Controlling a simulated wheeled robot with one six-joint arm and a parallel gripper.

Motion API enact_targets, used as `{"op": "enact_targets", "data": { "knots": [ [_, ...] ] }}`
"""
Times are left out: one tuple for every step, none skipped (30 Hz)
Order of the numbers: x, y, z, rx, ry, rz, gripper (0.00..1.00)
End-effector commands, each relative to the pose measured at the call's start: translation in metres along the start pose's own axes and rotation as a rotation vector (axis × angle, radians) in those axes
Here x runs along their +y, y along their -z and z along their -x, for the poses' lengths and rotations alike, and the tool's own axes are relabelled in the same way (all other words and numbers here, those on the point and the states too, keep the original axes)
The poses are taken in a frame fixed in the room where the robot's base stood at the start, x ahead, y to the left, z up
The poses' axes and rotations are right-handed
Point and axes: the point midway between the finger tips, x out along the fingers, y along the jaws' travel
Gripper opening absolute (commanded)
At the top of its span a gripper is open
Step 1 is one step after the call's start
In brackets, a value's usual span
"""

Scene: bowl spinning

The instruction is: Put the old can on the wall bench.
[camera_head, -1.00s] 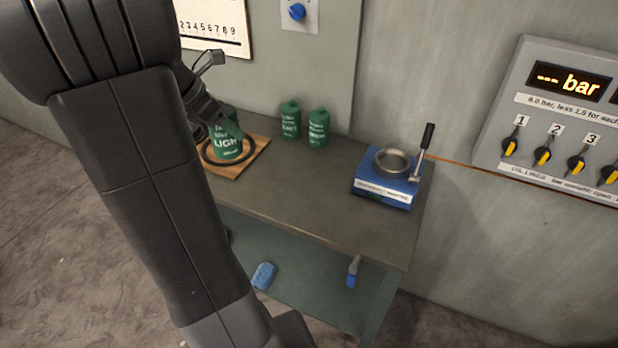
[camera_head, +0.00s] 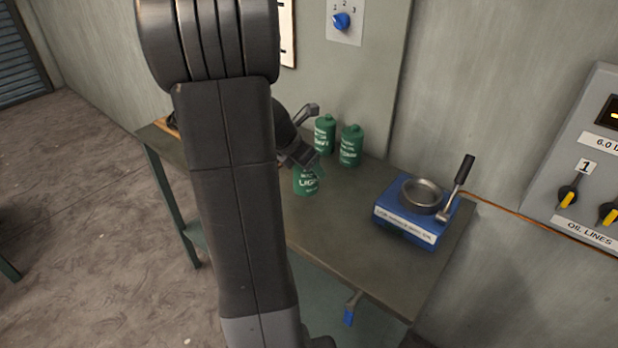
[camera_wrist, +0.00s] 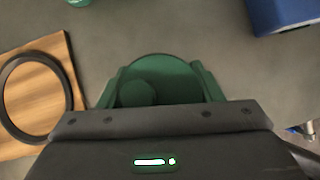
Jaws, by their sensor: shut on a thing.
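A green can with "LIGHT" on its label (camera_head: 305,183) is in my gripper (camera_head: 300,160), over the grey-topped wall bench (camera_head: 350,225). In the wrist view the can (camera_wrist: 172,68) is seen from above between the fingers, its round top partly hidden by the gripper body. The gripper is shut on it. I cannot tell whether its base touches the bench top or hangs slightly above. The wooden board (camera_wrist: 60,50) with a black ring (camera_wrist: 8,72) lies beside it in the wrist view, with no can in the visible part of the ring.
Two green bottles (camera_head: 325,134) (camera_head: 350,146) stand behind the can, near the wall. A blue device with a metal bowl (camera_head: 410,212) and lever stands at the bench's right end. The bench top between can and device is clear. A valve panel (camera_head: 585,160) hangs at right.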

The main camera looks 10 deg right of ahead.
Motion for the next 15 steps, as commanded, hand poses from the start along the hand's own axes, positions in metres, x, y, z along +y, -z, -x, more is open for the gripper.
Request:
{"op": "enact_targets", "data": {
  "knots": [
    [0.000,0.003,-0.005,0.000,0.001,0.001,0.19],
    [-0.001,0.005,-0.008,0.001,0.002,0.002,0.19],
    [-0.001,0.009,-0.014,0.002,0.004,0.002,0.19],
    [-0.001,0.011,-0.018,0.001,0.003,0.001,0.19],
    [0.000,0.013,-0.021,0.001,0.002,0.002,0.19],
    [-0.001,0.016,-0.025,0.001,0.003,0.001,0.19],
    [-0.001,0.018,-0.028,0.001,0.003,0.001,0.19],
    [-0.001,0.018,-0.029,0.001,0.002,0.001,0.19],
    [0.000,0.019,-0.029,0.000,0.001,0.001,0.19],
    [0.000,0.018,-0.029,0.000,0.000,0.001,0.19],
    [0.000,0.018,-0.028,0.000,0.000,0.000,0.19],
    [0.000,0.018,-0.028,0.000,0.000,0.000,0.19],
    [0.000,0.018,-0.028,0.000,0.000,0.000,0.19],
    [0.000,0.018,-0.028,0.000,0.000,0.000,0.19],
    [0.000,0.018,-0.028,0.000,0.000,0.000,0.19]
  ]
}}
